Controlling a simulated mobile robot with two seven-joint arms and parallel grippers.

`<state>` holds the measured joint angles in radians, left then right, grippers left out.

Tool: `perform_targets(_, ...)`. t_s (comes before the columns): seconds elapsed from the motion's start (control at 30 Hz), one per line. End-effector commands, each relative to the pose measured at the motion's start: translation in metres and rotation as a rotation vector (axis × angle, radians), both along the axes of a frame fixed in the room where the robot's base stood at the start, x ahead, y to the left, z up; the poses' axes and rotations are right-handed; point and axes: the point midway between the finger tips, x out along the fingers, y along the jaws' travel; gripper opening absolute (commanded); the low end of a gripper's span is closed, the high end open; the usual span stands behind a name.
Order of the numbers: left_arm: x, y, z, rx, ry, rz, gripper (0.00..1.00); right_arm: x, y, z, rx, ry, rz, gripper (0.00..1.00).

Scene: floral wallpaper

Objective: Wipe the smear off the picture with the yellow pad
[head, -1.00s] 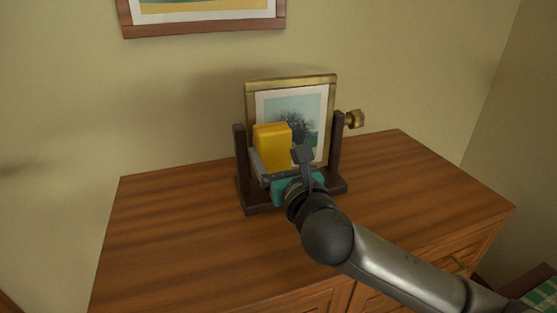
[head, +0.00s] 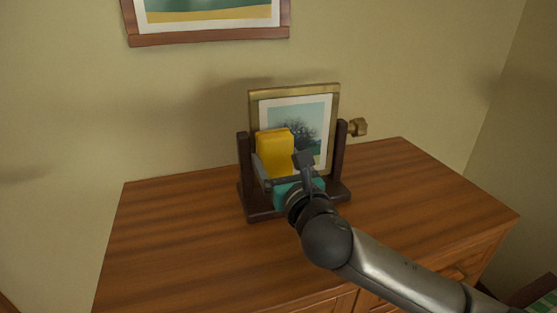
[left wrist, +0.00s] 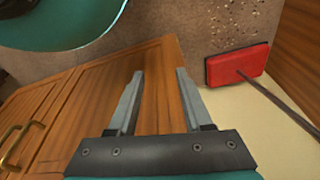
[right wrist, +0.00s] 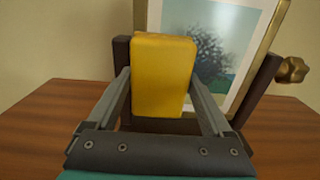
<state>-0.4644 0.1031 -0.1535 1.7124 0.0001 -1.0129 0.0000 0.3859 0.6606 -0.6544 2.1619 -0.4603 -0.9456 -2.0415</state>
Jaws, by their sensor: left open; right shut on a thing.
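The picture (head: 313,119) shows a dark tree in a gold frame, held upright between two dark posts of a stand (head: 341,150) on the wooden dresser. It also shows in the right wrist view (right wrist: 225,35). My right gripper (head: 279,165) is shut on the yellow pad (head: 274,150), which is upright in front of the picture's lower left. In the right wrist view the pad (right wrist: 163,75) covers part of the picture; I cannot tell if they touch. No smear shows on the visible part. My left gripper (left wrist: 160,90) is open and empty, away from the picture.
A brass knob (head: 358,127) sticks out at the stand's right. The dresser top (head: 175,225) is clear around the stand. Another framed picture (head: 210,35) hangs on the wall above.

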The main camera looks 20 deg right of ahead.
Motion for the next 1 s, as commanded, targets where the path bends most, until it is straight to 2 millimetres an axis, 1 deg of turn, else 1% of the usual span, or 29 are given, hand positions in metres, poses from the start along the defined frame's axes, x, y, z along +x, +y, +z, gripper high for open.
perform_targets(0.57,0.0,0.0,0.004,0.001,-0.001,0.0,0.5,0.01,0.0,0.001,0.0,-0.002,0.0,0.4)
perform_targets(0.67,0.0,0.0,0.006,0.001,-0.001,0.0,0.5,0.01,-0.005,0.001,-0.003,0.0,-0.001,0.4)
perform_targets(0.9,0.0,0.0,0.014,0.001,-0.001,0.0,0.5,0.01,-0.027,0.001,-0.004,0.0,-0.002,0.4)
perform_targets(1.0,0.0,0.0,0.016,0.001,-0.001,0.0,0.5,0.009,-0.033,0.001,-0.002,-0.001,0.0,0.4)
